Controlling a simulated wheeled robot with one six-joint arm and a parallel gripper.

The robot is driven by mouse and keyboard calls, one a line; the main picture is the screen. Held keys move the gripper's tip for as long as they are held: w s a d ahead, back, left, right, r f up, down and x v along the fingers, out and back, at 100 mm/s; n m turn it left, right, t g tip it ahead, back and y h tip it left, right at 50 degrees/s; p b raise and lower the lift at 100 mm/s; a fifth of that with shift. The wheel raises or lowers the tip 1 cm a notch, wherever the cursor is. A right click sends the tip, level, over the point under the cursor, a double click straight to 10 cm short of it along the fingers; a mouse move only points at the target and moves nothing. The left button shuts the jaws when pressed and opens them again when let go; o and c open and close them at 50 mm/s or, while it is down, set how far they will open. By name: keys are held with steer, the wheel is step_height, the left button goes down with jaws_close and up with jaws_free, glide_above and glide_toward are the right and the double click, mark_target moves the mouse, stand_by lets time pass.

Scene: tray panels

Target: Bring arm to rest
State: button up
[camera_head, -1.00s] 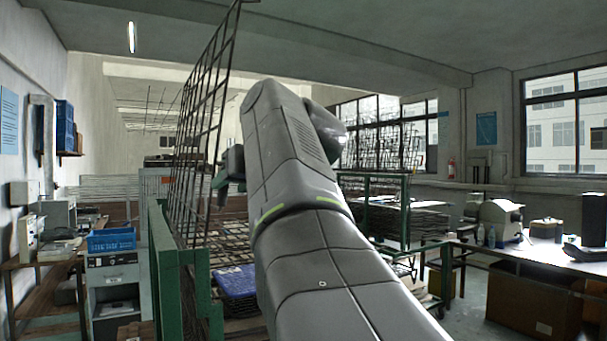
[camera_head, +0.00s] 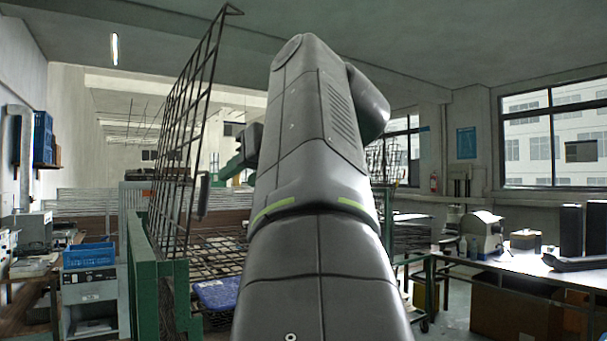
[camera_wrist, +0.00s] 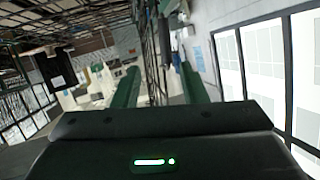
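My gripper (camera_wrist: 160,70) shows two green fingers spread apart in the wrist view, with a gap between them and nothing visibly clasped. In the head view, my grey arm rises through the middle and bends over. My gripper (camera_head: 222,175) there is partly hidden behind the arm, pointing left. A dark wire-mesh panel (camera_head: 187,130) stands upright and leaning, just left of the gripper. In the head view I cannot tell the exact gap between panel and fingers.
A green frame (camera_head: 146,265) stands below the mesh panel. A blue tray (camera_head: 217,293) lies on stacked mesh panels. A cabinet with a blue crate (camera_head: 89,255) is at left. A white-topped table (camera_head: 530,268) is at right. Open floor shows at lower right.

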mark_target(205, 200)
stand_by(0.3)
steer(key=p+x, duration=0.2)
steer(key=x, duration=1.2)
